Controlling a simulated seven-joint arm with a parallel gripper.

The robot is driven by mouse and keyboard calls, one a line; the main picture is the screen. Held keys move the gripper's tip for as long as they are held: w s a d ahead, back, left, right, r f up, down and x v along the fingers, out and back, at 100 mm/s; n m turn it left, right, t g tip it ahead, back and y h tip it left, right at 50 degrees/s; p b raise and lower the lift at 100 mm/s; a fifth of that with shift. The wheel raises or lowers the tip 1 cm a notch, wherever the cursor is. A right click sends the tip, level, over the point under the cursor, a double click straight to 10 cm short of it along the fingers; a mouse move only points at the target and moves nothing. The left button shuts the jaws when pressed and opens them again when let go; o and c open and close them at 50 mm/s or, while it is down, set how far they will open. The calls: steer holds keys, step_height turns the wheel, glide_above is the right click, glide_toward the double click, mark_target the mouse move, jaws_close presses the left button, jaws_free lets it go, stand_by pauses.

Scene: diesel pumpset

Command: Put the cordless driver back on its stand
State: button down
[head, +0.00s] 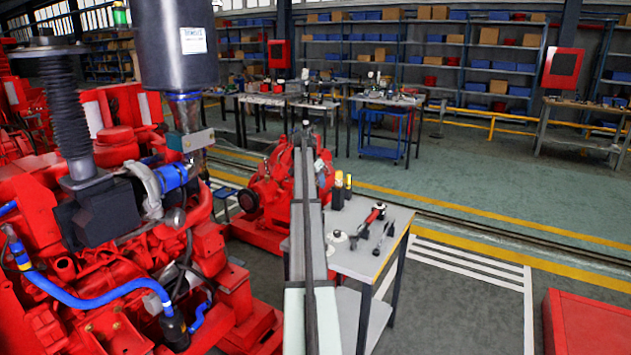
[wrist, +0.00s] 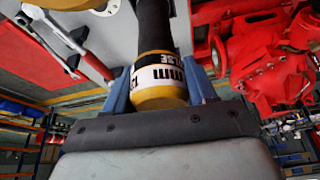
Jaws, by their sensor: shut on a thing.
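In the wrist view, the cordless driver (wrist: 158,72) shows as a black cylinder with a white lettered band and a yellow end. My gripper (wrist: 160,85) has its two blue fingers on either side of this end and is shut on it. The driver's far end is cut off by the top of the view. In the head view, my pale arm hides the gripper. Yellow-and-black pieces (head: 343,188) stand upright beside the arm at the cart's back edge; I cannot tell which is the driver. I cannot make out the stand for certain.
A grey-topped cart (head: 350,262) holds a white round piece (head: 338,238), a red-handled tool (head: 375,214) and metal tools. A large red diesel engine (head: 100,220) stands close left of my arm, a red pump (head: 268,190) behind it.

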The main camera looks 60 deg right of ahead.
steer(key=shift+c, duration=1.3)
jaws_free()
steer(key=v, duration=1.3)
steer(key=shift+a+r, duration=0.15)
steer(key=shift+r, duration=0.2)
